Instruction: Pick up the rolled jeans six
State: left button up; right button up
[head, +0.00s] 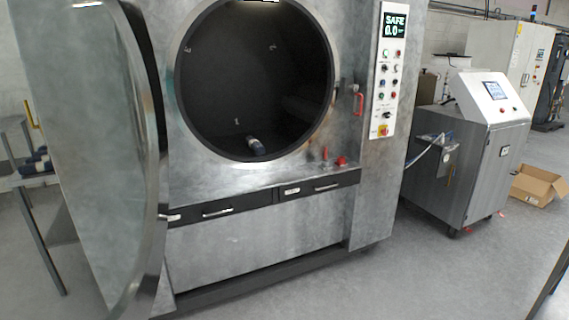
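One rolled pair of jeans (257,146), dark blue with a paler end, lies at the bottom of the washer drum (225,80), near its front rim. A few more dark blue rolls (36,164) lie on a table (12,181) at the left edge, partly cut off by the washer's open door. I cannot tell which of these rolls is number six. Neither of my grippers is in view.
The washer door (90,120) stands wide open on the left. A control panel (389,75) reads SAFE 0.0. A grey cabinet (465,160) and an open cardboard box (538,187) stand to the right. The floor (430,275) in front right is clear.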

aim_at(254, 144)
jog(key=i+l, duration=0.15)
jog(key=i, duration=0.25)
jog(key=i+l+u, duration=0.1)
jog(key=i, duration=0.3)
jog(key=i+l, duration=0.3)
jog(key=i, duration=0.1)
